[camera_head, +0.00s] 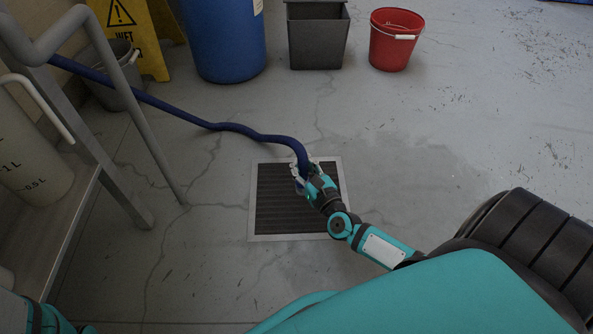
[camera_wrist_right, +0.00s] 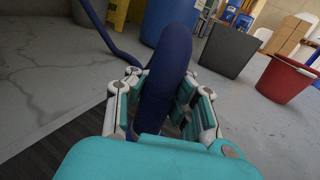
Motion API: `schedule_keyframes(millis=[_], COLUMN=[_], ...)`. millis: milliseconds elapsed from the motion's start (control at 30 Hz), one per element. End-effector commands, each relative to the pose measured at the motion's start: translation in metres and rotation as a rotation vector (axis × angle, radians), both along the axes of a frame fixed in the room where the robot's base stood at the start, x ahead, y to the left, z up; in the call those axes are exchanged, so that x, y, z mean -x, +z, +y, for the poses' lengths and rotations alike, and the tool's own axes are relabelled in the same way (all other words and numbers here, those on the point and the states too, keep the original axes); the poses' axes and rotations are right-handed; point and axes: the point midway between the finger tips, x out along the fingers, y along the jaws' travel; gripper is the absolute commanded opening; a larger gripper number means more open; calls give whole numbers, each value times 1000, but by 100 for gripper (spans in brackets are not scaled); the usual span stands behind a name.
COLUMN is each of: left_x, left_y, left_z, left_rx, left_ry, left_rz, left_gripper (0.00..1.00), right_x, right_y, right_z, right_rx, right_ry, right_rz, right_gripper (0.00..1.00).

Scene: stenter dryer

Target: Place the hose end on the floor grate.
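The dark blue hose (camera_head: 235,127) runs from the left side across the floor to my right gripper (camera_head: 307,174). Its end part curves down between the gripper's fingers, and the fingers are closed around it. In the right wrist view the hose (camera_wrist_right: 170,75) stands as a thick loop between the two fingers (camera_wrist_right: 158,110). The tip of the hose is hidden by the gripper. The floor grate (camera_head: 275,205) is a dark slatted square with a pale metal frame. The gripper and hose end are over its upper right part; I cannot tell whether the hose touches it. My left gripper is not in view.
A blue barrel (camera_head: 224,40), a grey bin (camera_head: 318,38) and a red bucket (camera_head: 394,42) stand at the back. A yellow wet-floor sign (camera_head: 135,38) is at the back left. A metal frame with rails (camera_head: 125,100) stands on the left. The floor right of the grate is clear.

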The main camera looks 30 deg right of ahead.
Motion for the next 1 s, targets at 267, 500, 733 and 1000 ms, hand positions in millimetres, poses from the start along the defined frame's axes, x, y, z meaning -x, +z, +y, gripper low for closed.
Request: schedule_keyframes(millis=[267, 500, 733, 1000], left_x=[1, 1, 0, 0], left_y=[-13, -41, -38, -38], left_z=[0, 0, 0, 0], left_rx=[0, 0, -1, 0], left_ry=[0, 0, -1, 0], left_rz=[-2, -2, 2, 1], left_gripper=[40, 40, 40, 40], right_x=[-16, -15, -15, -15], right_y=[-10, -39, -36, -39], right_z=[3, 3, 3, 3], right_rx=[2, 1, 1, 1], right_ry=[0, -1, -1, 0], right_rz=[0, 0, 0, 2], right_gripper=[0, 0, 0, 24])
